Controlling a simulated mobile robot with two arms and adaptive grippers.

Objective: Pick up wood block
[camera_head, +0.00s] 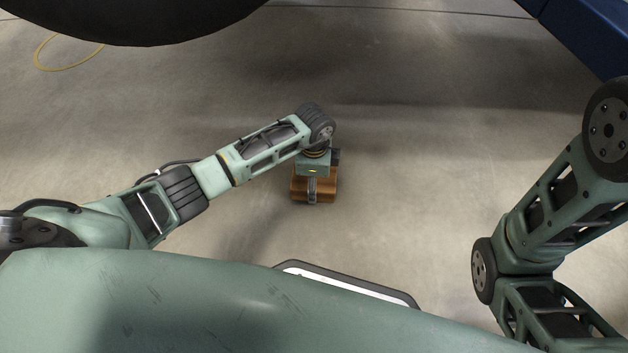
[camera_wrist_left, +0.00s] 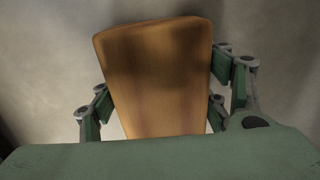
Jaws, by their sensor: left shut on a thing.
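The wood block (camera_head: 328,190) is a brown block below the end of my left arm in the head view, over the concrete floor. It fills the middle of the left wrist view (camera_wrist_left: 158,75), with a flat, rounded-corner face. My left gripper (camera_head: 313,190) is shut on the block; in the wrist view its green and grey fingers (camera_wrist_left: 160,105) sit on the block's left and right sides. The head view does not clearly show whether the block touches the floor. My right arm shows at the right edge of the head view, but its gripper is out of view.
Bare concrete floor (camera_head: 420,170) surrounds the block, with free room on both sides. A yellow loop (camera_head: 68,68) lies on the floor at the upper left. A large dark round shape (camera_head: 130,20) hangs at the top left. A dark blue structure (camera_head: 585,35) is at the top right.

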